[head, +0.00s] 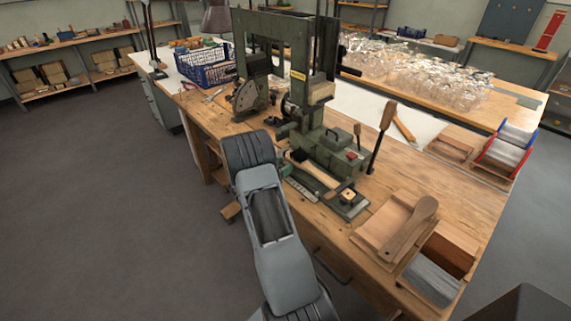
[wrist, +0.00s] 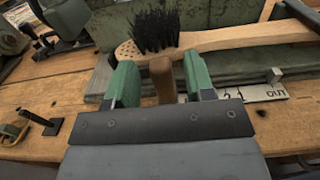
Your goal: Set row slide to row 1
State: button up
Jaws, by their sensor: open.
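My gripper (wrist: 161,85) is open in the wrist view, its two green fingers on either side of an upright wooden handle (wrist: 162,80). Gaps show between the handle and the fingers. The handle's lower end is hidden by my gripper. A pale scale strip (wrist: 262,92) to the right reads 2, 1 and OUT; its left part is hidden behind the right finger. A small grey metal block (wrist: 273,75) stands at the strip near OUT. In the head view, the strip (head: 301,190) lies along the green machine's base (head: 330,152), and my arm partly covers my gripper.
A wooden brush with black bristles (wrist: 155,30) lies just behind the handle, its grip reaching right. Wooden trays (head: 380,228) stand on the bench at right. A tall wooden-handled lever (head: 381,135) rises beside the machine. The floor at left is clear.

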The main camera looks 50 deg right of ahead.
jog(key=shift+s+d, duration=0.1)
jog(key=shift+d, duration=0.7)
jog(key=shift+c, duration=0.3)
grip_shut()
